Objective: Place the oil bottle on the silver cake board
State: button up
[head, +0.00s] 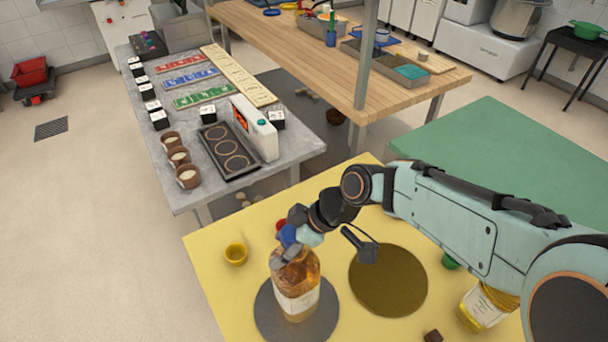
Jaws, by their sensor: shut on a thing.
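The oil bottle (298,285), amber with a pale label, is upright over the silver cake board (268,318), a grey disc at the front of the yellow table. Its base appears within the board's outline; I cannot tell whether it rests on the board or hangs just above it. My gripper (288,252) is shut on the top of the bottle and hides its neck. A gold round board (388,282) lies just to the right, with nothing on it.
A yellow cup (236,254) stands left of the bottle. A second bottle (484,307) with yellow contents is at the right, partly under my arm. A green item (450,261) and a small brown block (433,336) are nearby. A red item (281,224) is behind my gripper.

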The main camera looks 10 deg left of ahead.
jog(key=shift+f, duration=0.85)
jog(key=o, duration=1.3)
jog(key=shift+f, duration=0.1)
jog(key=shift+c, duration=0.2)
jog(key=s+v, duration=0.1)
jog(key=v, duration=1.1)
jog(key=s+d+f+m+h, duration=0.3)
jog(key=s+d+m, duration=0.3)
jog(key=s+m, duration=0.1)
jog(key=s+d+f+m+h, duration=0.3)
jog(key=s+d+m, duration=0.3)
jog(key=m, duration=0.4)
jog(key=shift+s+f+m, duration=0.15)
jog(key=shift+s+m, duration=0.15)
jog(key=shift+s, duration=0.6)
